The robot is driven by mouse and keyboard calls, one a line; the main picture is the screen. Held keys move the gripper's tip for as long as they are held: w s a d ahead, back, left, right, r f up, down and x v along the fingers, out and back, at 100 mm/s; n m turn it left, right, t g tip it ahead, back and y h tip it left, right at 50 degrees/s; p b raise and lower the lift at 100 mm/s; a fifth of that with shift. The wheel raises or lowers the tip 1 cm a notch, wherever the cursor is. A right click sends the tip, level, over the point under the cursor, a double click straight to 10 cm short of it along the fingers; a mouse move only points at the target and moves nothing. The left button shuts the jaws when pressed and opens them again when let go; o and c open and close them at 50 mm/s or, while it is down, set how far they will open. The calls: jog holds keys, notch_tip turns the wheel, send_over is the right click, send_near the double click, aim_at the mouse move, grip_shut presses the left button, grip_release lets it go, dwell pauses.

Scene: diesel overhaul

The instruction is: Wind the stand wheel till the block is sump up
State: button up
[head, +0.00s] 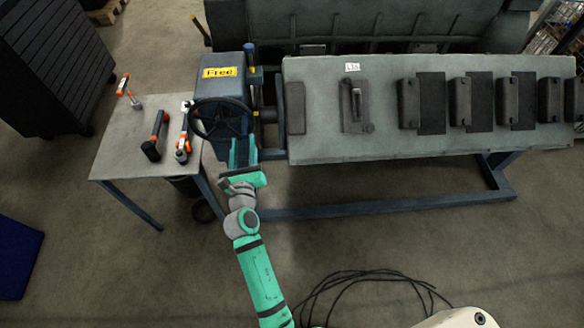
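The stand wheel (247,104), a black spoked handwheel, is in front of the grey stand housing at the left end of the block. The housing carries a yellow sign (219,72) reading "Free". The long grey block (385,143) lies across the stand, with a row of dark covers on the face toward me; I cannot tell from here which side its sump is on. My green arm reaches up from the bottom, and my gripper (240,150) is at the lower right of the wheel.
A grey table (120,165) left of the wheel holds several orange-and-black tools, close to the wheel. A blue stand frame (390,207) runs below the block. A black cable (375,280) lies on the floor at the bottom. A dark cabinet (55,65) stands upper left.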

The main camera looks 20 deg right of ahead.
aim_at(244, 137)
jog(key=w+m, duration=0.1)
jog(key=w, duration=0.1)
jog(key=w+d+m, duration=0.1)
jog(key=w, duration=0.1)
jog(key=w+d+m, duration=0.1)
jog(key=w, duration=0.1)
jog(key=shift+w+d+f, duration=0.1)
jog(key=shift+w+f, duration=0.1)
jog(key=shift+f, duration=0.1)
dwell(0.5)
jog(key=shift+c, duration=0.2)
grip_shut()
